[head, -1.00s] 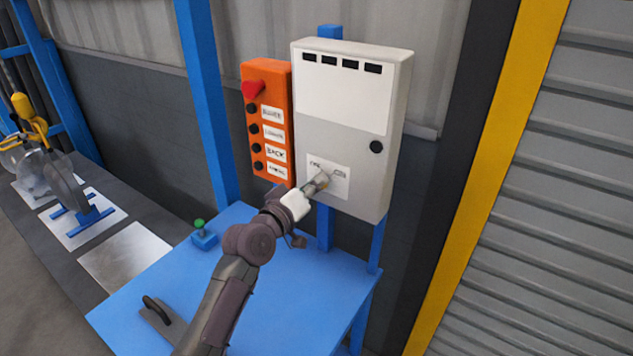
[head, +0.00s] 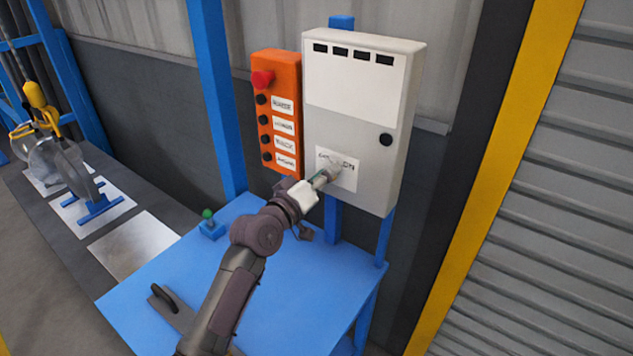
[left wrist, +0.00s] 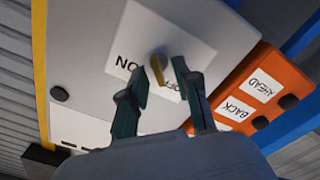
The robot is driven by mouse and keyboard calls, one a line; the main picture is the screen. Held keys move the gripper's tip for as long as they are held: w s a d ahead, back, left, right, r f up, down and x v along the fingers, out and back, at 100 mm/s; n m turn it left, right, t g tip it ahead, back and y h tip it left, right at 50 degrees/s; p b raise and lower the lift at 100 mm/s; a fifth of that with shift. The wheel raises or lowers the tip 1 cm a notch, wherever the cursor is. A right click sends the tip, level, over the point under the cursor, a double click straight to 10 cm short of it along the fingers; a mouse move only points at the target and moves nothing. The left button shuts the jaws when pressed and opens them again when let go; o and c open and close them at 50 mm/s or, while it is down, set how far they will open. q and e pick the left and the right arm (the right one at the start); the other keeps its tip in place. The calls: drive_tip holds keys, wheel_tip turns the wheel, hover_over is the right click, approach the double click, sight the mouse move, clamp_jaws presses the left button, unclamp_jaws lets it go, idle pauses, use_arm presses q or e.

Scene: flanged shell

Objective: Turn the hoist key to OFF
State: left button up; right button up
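The key switch (head: 334,163) sits on a white label marked ON at its right, low on the grey control box (head: 405,150). In the left wrist view the brass-coloured key (left wrist: 157,69) stands out from its round base, between the ON and OFF words. My left gripper (head: 322,180) is right in front of the switch. In the left wrist view its two dark fingers (left wrist: 158,85) are apart, one on each side of the key. I see no clear contact with the key. My right gripper is not in view.
An orange button box (head: 277,115) with a red knob hangs just left of the control box. Below is a blue table (head: 275,305) with a green-knobbed blue block (head: 210,227) and a dark-handled tool (head: 165,303). A glassy shell (head: 45,160) stands at far left.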

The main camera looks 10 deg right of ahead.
use_arm(q)
drive_tip(key=v, duration=1.2)
drive_tip(key=s+a+f+m+g+y, duration=0.1)
drive_tip(key=s+a+f+g+y, duration=0.25)
drive_tip(key=s+a+f, duration=0.55)
drive_tip(key=s+a+f+m+g+y, duration=0.1)
drive_tip(key=s+a+f+g+y, duration=0.1)
drive_tip(key=s+a+f+y, duration=0.65)
drive_tip(key=s+a+f+g, duration=0.2)
drive_tip(key=s+a+f, duration=0.2)
drive_tip(key=s, duration=0.3)
drive_tip(key=s+a+f+g, duration=0.2)
drive_tip(key=s+a+f, duration=0.1)
drive_tip(key=s, duration=0.3)
wheel_tip(320, 180, down, 29)
drive_tip(key=s+g+b, duration=0.1)
drive_tip(key=s+b, duration=0.1)
drive_tip(key=s+a+f+g+b, duration=0.1)
drive_tip(key=s+a+f, duration=0.2)
drive_tip(key=s+f, duration=1.3)
drive_tip(key=shift+y, duration=0.4)
